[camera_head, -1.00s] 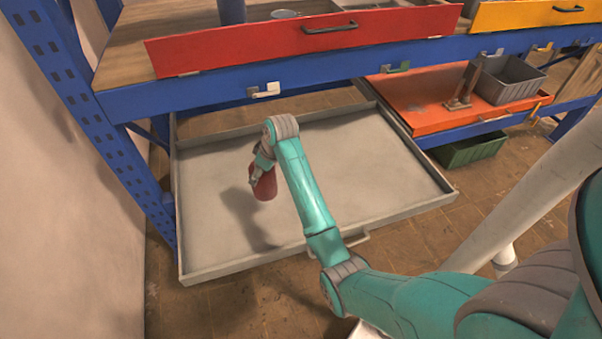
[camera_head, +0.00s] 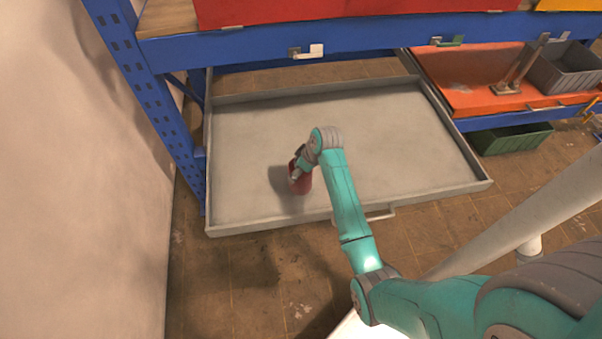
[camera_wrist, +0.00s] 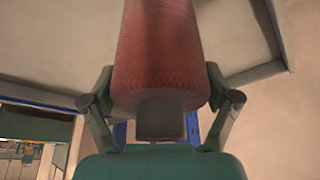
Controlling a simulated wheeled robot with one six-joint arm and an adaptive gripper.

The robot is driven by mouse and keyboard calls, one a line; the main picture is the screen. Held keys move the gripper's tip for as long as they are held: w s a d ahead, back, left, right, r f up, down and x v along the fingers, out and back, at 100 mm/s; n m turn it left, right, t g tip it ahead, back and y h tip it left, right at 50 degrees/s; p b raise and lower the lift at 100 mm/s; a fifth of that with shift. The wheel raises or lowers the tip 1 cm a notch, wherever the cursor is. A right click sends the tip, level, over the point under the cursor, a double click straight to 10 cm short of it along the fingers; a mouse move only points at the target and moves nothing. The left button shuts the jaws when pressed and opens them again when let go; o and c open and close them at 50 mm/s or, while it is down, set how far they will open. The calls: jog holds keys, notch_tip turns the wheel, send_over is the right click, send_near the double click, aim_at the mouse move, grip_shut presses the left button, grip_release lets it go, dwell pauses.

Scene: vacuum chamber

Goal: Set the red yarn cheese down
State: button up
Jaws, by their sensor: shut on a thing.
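The red yarn cheese (camera_head: 300,182) is a dark red, textured, slightly tapered cylinder. It is upright or nearly so, over the front left part of a grey pulled-out tray drawer (camera_head: 342,210). My gripper (camera_head: 297,168) is shut on it from above and the right. In the wrist view the red yarn cheese (camera_wrist: 163,50) fills the upper middle, with a finger of my gripper (camera_wrist: 160,112) on each side. A shadow lies on the tray just left of the yarn cheese. I cannot tell whether its base touches the tray.
The rest of the tray is bare, with low raised walls. A blue rack post (camera_head: 150,95) and beam stand left and behind. A red drawer (camera_head: 260,10) hangs above. An orange drawer (camera_head: 470,90) with a grey bin (camera_head: 565,70) is right; a green crate (camera_head: 515,138) sits below it.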

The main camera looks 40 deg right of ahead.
jog(key=shift+f, duration=1.55)
jog(key=shift+f, duration=0.1)
jog(key=o, duration=1.2)
